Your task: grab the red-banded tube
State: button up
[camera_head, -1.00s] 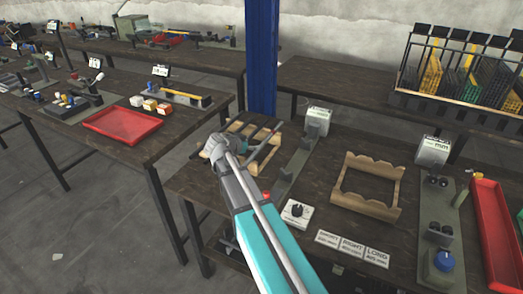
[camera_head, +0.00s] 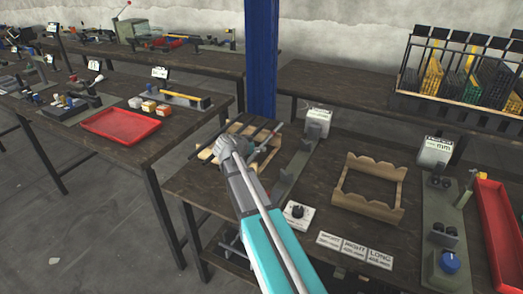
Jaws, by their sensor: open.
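Several slim dark tubes (camera_head: 273,134) lie across a pale wooden rack (camera_head: 206,154) at the back left of the near table. I cannot make out a red band on any of them; my arm covers part of the rack. My gripper (camera_head: 257,155) is over the rack, mostly hidden behind my grey wrist, close to the tubes. It is open, and no tube shows in its grasp. Whether it touches a tube cannot be told.
A blue post (camera_head: 262,65) stands just behind the rack. To the right are a grey-green fixture (camera_head: 317,124), a white dial box (camera_head: 298,213), an empty wooden cradle (camera_head: 345,200) and a red tray (camera_head: 497,240). Another table with a red tray (camera_head: 120,125) is at left.

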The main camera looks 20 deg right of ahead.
jog(key=shift+b+x, duration=0.35)
jog(key=shift+x, duration=0.8)
jog(key=shift+c, duration=0.2)
grip_shut()
